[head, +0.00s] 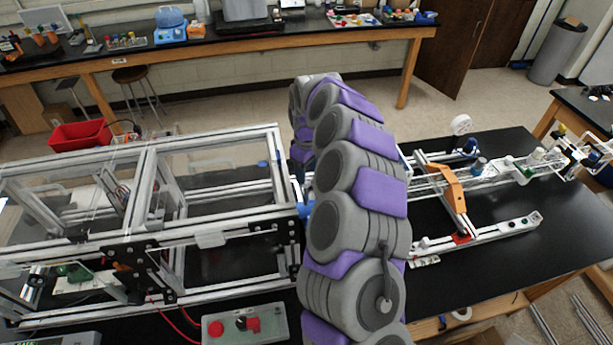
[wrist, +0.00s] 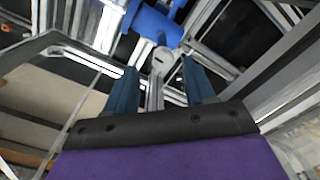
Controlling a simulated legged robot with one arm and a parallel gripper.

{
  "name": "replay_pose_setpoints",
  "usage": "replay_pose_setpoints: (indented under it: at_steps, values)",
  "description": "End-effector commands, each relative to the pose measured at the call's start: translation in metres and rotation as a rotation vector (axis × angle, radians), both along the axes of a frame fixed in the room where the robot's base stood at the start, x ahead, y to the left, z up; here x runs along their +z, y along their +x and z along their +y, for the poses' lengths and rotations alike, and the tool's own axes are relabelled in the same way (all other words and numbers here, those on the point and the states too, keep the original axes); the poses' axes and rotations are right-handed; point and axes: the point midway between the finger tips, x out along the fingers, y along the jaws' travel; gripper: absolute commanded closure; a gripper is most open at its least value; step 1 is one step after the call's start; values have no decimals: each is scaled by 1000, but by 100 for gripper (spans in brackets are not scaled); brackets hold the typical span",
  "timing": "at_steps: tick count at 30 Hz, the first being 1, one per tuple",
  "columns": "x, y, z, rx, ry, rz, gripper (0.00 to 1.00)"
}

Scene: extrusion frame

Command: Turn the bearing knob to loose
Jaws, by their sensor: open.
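My gripper (wrist: 158,65) is open, with its two dark blue fingers pointing toward the frame. A light grey rounded piece with a dark slot (wrist: 165,60), perhaps the bearing knob, shows between and just beyond the fingertips. It joins or sits right by a blue cylindrical part (wrist: 155,25), perhaps the bearing. I cannot tell whether the fingers touch the grey piece, nor which setting it is at. In the head view my grey and purple arm reaches over the aluminium extrusion frame (head: 215,243) and hides the gripper and the knob area.
Extrusion bars surround the gripper closely in the wrist view. On the black bench (head: 500,250), an orange bracket (head: 452,188) stands on a rail assembly to the right. A control box (head: 245,328) with red knobs sits at the front. A red bin (head: 80,135) stands behind the frame.

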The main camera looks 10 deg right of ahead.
Motion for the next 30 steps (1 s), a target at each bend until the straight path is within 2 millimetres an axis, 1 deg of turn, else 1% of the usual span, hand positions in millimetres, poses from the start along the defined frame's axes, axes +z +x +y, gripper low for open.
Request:
replay_pose_setpoints:
  at_steps: [1, 3, 7, 12, 18, 20, 30]
  values:
    - [-8, -1, 1, 1, 0, 1, 46]
    - [-16, -1, 2, 2, 0, 1, 46]
    - [-28, -1, 2, 2, 0, 1, 46]
    - [-33, -1, 1, 1, 0, 0, 46]
    - [-33, 0, 1, 1, 1, -1, 46]
    - [-33, 0, 1, 1, 1, -1, 51]
    - [-33, 0, 1, 1, -1, -1, 83]
